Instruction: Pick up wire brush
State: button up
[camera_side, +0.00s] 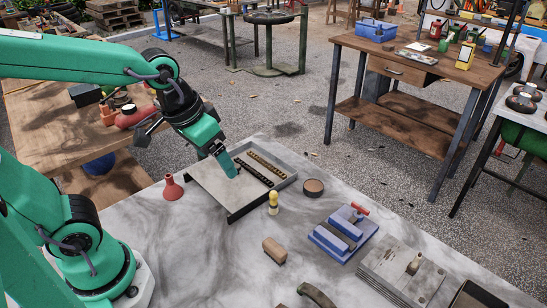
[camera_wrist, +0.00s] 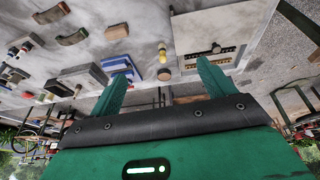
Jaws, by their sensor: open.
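My gripper (camera_side: 229,166) is open and empty, pointing down above the left part of a shallow grey tray (camera_side: 213,187). Its two green fingers stand apart in the wrist view (camera_wrist: 163,70). Two long narrow strips, one dark (camera_side: 253,174) and one brownish (camera_side: 266,162), lie in the tray, to the right of the gripper. A brown block (camera_side: 275,250) and a dark curved piece (camera_side: 317,295) lie on the pale worktop; the block also shows in the wrist view (camera_wrist: 117,31). I cannot tell for certain which of these is the wire brush.
A red funnel-shaped piece (camera_side: 173,187) stands left of the tray. A blue block-like fixture (camera_side: 343,234) and a grey plate (camera_side: 402,272) stand further right.

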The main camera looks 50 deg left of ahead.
jog(key=w+d+f+g, duration=0.2)
jog(key=w+d+f, duration=0.2)
jog(key=d+f, duration=0.1)
jog(key=g, duration=0.2)
send_over(276, 244)
jog(key=shift+y, duration=0.3)
jog(key=f, duration=0.7)
jog(key=shift+a+f, duration=0.3)
jog(key=shift+a, duration=0.1)
jog(key=shift+w+d+f, duration=0.1)
jog(key=shift+d+f, duration=0.3)
jog(key=shift+f, duration=0.1)
jog(key=shift+f, duration=0.15)
jog(key=shift+f, duration=1.15)
jog(key=shift+f, duration=0.1)
